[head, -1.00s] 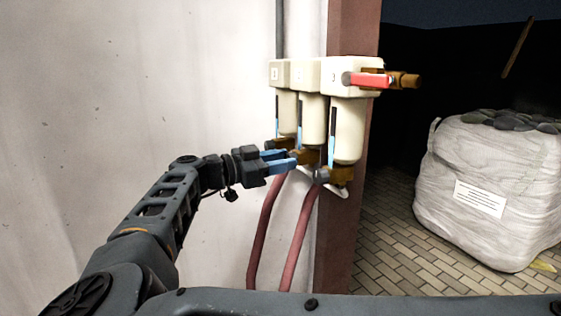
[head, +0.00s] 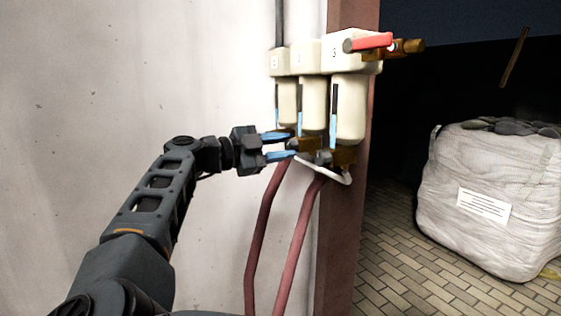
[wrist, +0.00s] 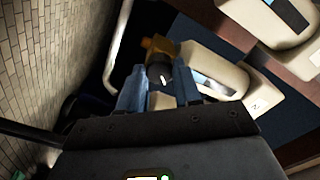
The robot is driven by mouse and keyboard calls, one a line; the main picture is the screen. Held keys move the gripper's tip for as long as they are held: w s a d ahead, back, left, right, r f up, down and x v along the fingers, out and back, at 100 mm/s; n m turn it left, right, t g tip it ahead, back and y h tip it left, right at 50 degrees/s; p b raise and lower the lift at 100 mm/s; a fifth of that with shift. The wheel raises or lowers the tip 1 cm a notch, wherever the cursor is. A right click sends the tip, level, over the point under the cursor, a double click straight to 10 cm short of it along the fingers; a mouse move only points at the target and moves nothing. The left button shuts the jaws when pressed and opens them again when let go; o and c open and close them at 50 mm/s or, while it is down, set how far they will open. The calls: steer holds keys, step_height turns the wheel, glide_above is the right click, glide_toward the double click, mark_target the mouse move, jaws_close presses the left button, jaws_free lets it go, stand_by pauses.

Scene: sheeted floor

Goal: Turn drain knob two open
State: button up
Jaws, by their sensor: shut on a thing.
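Three cream filter housings hang side by side at the wall corner, with brass drain fittings underneath. The nearest (head: 350,105) is marked 3. The middle housing (head: 313,103) has a brass drain fitting (head: 304,143) at its bottom. My gripper (head: 292,145) reaches in from the left, its blue fingers one above the other at this fitting. In the wrist view, my gripper (wrist: 160,72) has its fingers on both sides of a dark round drain knob (wrist: 158,73) with a white mark, and is shut on it. In the head view the knob is mostly hidden by the fingers.
A red lever (head: 370,42) on a brass valve sticks out at housing 3. A white bulk bag (head: 490,240) stands right on the paved floor.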

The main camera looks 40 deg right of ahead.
steer(key=m+b, duration=0.1)
steer(key=m, duration=0.1)
steer(key=m+b, duration=0.3)
steer(key=b, duration=0.1)
steer(key=shift+f+m, duration=0.3)
steer(key=shift+m, duration=0.1)
steer(key=shift+r+m+b, duration=0.15)
steer(key=shift+m+b, duration=1.8)
steer(key=shift+m, duration=0.15)
steer(key=o, duration=1)
steer(key=shift+r, duration=0.1)
steer(key=shift+o, duration=0.2)
steer(key=shift+a, duration=0.1)
steer(key=v, duration=0.7)
steer(key=shift+a, duration=0.35)
steer(key=shift+w, duration=0.15)
